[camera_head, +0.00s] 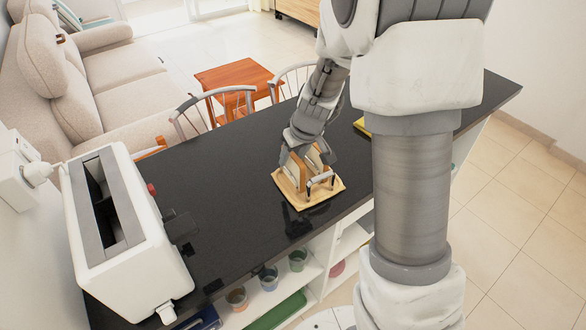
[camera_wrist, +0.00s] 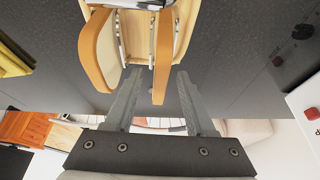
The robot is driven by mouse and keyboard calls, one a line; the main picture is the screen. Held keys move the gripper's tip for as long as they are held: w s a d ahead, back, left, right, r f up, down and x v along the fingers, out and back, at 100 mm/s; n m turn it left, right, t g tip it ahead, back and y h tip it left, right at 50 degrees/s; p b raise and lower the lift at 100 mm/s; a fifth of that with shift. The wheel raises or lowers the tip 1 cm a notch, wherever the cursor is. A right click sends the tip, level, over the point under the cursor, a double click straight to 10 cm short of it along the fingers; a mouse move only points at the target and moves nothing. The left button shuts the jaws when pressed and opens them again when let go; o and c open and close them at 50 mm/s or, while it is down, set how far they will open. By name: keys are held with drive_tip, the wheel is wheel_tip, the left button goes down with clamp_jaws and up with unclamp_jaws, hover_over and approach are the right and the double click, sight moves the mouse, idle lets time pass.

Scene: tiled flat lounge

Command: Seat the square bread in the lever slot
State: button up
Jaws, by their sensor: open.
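Two brown-crusted bread slices stand upright in a wooden rack (camera_head: 328,191) with metal wires on the dark counter. One bread slice (camera_head: 291,170) is on the left; I cannot tell which slice is the square one. My gripper (camera_head: 309,153) is at the rack from above, its fingers partly hidden by the slices. In the wrist view my gripper (camera_wrist: 157,76) is open, with one bread slice (camera_wrist: 163,60) between its fingers and the other bread slice (camera_wrist: 95,50) outside the left finger. The white toaster (camera_head: 150,255) with a dark slot (camera_head: 104,205) stands at the left.
The black counter (camera_head: 235,165) is clear between rack and toaster. A yellow item (camera_head: 361,126) lies behind my arm. Chairs (camera_head: 232,92) and a sofa (camera_head: 120,95) stand beyond the counter. Shelves with cups (camera_head: 268,277) are below its front edge.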

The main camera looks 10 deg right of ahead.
drive_tip(key=shift+f+b, duration=0.45)
idle(0.6)
clamp_jaws()
idle(0.4)
